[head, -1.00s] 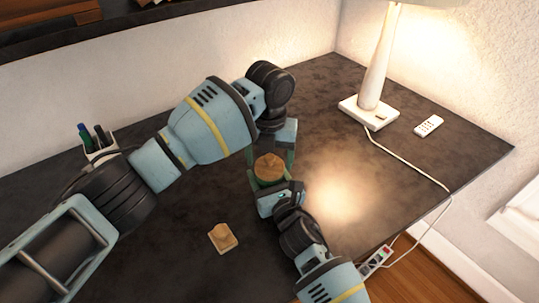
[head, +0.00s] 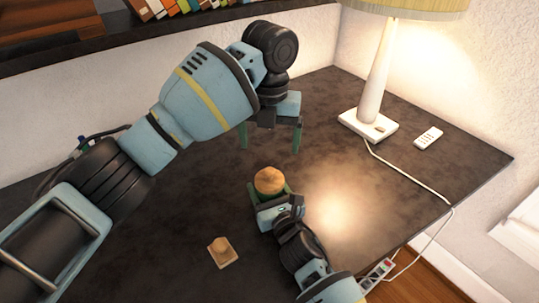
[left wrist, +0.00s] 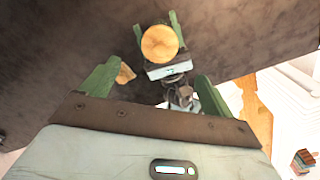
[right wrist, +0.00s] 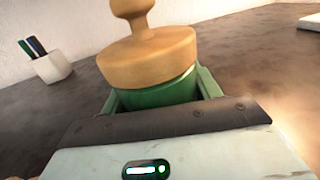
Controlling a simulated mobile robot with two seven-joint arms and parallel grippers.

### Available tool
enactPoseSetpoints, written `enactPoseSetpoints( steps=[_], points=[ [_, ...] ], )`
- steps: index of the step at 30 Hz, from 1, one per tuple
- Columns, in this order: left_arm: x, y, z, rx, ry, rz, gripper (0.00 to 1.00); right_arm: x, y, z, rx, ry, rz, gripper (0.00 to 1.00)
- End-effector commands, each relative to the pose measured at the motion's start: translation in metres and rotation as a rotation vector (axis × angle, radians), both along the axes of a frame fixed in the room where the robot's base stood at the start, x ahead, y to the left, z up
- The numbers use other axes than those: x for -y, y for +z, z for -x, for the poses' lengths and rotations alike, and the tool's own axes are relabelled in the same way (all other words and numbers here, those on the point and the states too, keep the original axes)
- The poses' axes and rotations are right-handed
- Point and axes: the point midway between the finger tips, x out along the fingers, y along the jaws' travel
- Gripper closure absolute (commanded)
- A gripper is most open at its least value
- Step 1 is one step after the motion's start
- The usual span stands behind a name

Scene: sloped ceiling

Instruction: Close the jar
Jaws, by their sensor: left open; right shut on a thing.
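The jar is green and shows best in the right wrist view (right wrist: 160,93). Its round wooden lid (right wrist: 150,58) with a knob sits on its top; the lid also shows in the head view (head: 269,181) and from above in the left wrist view (left wrist: 159,43). My right gripper (head: 270,198) is shut around the jar body, one finger on each side, and hides much of it. My left gripper (head: 270,138) is open and empty, above and behind the jar, clear of the lid.
A square wooden piece with a knob (head: 222,252) lies on the dark desk (head: 180,215) left of the jar. A lamp (head: 374,85) and a white remote (head: 428,137) stand at the right. A white cable crosses the desk's right side. A pen cup (right wrist: 52,67) shows in the right wrist view.

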Motion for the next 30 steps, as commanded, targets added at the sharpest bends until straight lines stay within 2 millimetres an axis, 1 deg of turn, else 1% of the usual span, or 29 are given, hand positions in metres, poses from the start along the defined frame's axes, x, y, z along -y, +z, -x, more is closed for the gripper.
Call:
enactPoseSetpoints(
  steps=[1, 3, 6, 17, 18, 23, 30],
  points=[
    [0.0, 0.007, 0.0, 0.001, 0.0, 0.001, 0.12, 0.0, -0.001, 0.0, -0.001, 0.0, 0.0, 0.79],
    [0.0, 0.015, 0.0, 0.0, 0.001, 0.001, 0.12, 0.0, -0.001, 0.0, -0.001, 0.0, 0.0, 0.79],
    [0.0, 0.021, 0.0, -0.001, 0.001, 0.001, 0.12, 0.0, -0.001, 0.0, -0.001, 0.0, 0.0, 0.79],
    [0.0, 0.024, 0.0, -0.001, 0.001, 0.001, 0.12, 0.0, -0.001, 0.0, -0.001, 0.0, 0.0, 0.79],
    [0.0, 0.024, 0.0, -0.001, 0.001, 0.001, 0.12, 0.0, -0.001, 0.0, -0.001, 0.0, 0.0, 0.33],
    [0.0, 0.024, 0.0, -0.001, 0.001, 0.001, 0.12, 0.0, -0.001, 0.0, -0.001, 0.0, 0.0, 0.13],
    [0.0, 0.024, 0.0, -0.001, 0.001, 0.001, 0.12, 0.0, 0.0, 0.0, 0.0, 0.0, 0.0, 0.13]
  ],
)
